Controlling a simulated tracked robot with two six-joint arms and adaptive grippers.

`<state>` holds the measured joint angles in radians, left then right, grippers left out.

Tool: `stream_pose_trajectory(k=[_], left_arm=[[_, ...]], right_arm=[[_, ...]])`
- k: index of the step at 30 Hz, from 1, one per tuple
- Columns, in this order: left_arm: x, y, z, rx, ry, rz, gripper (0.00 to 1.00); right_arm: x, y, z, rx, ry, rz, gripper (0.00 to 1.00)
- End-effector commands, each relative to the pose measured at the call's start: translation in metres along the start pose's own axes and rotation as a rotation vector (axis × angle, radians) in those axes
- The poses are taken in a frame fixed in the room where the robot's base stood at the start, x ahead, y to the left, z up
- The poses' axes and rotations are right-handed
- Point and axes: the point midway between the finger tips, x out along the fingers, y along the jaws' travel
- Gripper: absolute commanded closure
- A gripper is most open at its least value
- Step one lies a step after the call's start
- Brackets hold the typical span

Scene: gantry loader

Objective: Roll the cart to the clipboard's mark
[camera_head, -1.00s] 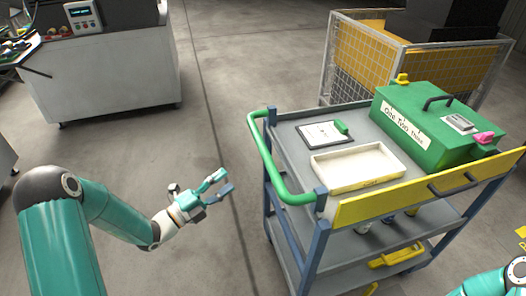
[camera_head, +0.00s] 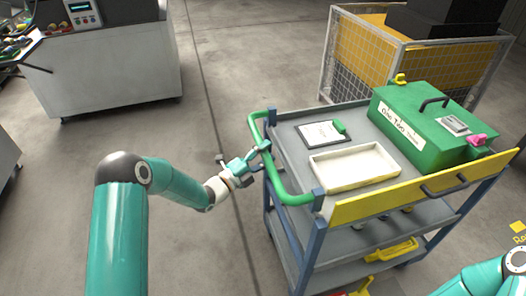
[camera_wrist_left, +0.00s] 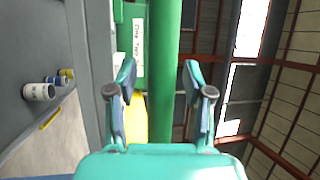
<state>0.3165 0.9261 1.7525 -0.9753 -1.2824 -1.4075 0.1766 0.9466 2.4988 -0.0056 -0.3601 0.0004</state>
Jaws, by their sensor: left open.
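The grey cart (camera_head: 293,129) with blue posts stands right of centre in the head view. Its green push handle (camera_head: 283,189) curves along its left side. A clipboard (camera_head: 322,133) with a white sheet and a green clip lies on the cart's top deck. My left gripper (camera_head: 262,157) is open at the handle's left side. In the left wrist view the green handle bar (camera_wrist_left: 165,60) runs up between the two open fingers (camera_wrist_left: 160,85). I cannot tell whether they touch it. Part of my right arm shows at the lower right; its gripper is out of view.
The top deck also carries a cream tray (camera_head: 352,180) and a green box (camera_head: 425,130). A yellow rail (camera_head: 395,196) edges the cart's near side. A wire cage (camera_head: 375,60) stands behind it. A grey cabinet (camera_head: 110,75) stands back left. Floor between is clear.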

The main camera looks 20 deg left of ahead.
Motion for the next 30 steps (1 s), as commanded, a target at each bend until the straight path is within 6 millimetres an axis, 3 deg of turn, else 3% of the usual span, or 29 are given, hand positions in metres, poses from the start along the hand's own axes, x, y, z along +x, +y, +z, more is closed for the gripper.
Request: stream_pose_trajectory(k=[6, 15, 21, 22, 30], left_arm=[[0.0, 0.0, 0.0, 0.0, 0.0, 0.0, 0.52], [0.0, 0.001, -0.001, -0.001, 0.001, 0.001, 1.0], [0.0, 0.001, -0.001, -0.001, 0.001, 0.002, 1.0], [-0.008, -0.001, 0.012, 0.003, -0.005, 0.002, 1.0], [-0.004, 0.004, 0.003, -0.002, 0.003, 0.003, 1.0]], right_arm=[[0.0, 0.0, 0.0, 0.0, 0.0, 0.0, 1.0], [0.0, 0.0, 0.0, 0.0, 0.0, 0.0, 1.0], [0.0, 0.0, 0.0, 0.0, 0.0, 0.0, 1.0], [0.001, -0.002, 0.001, -0.007, -0.003, -0.001, 1.0], [0.009, 0.003, 0.0, 0.0, 0.0, 0.0, 1.0]])
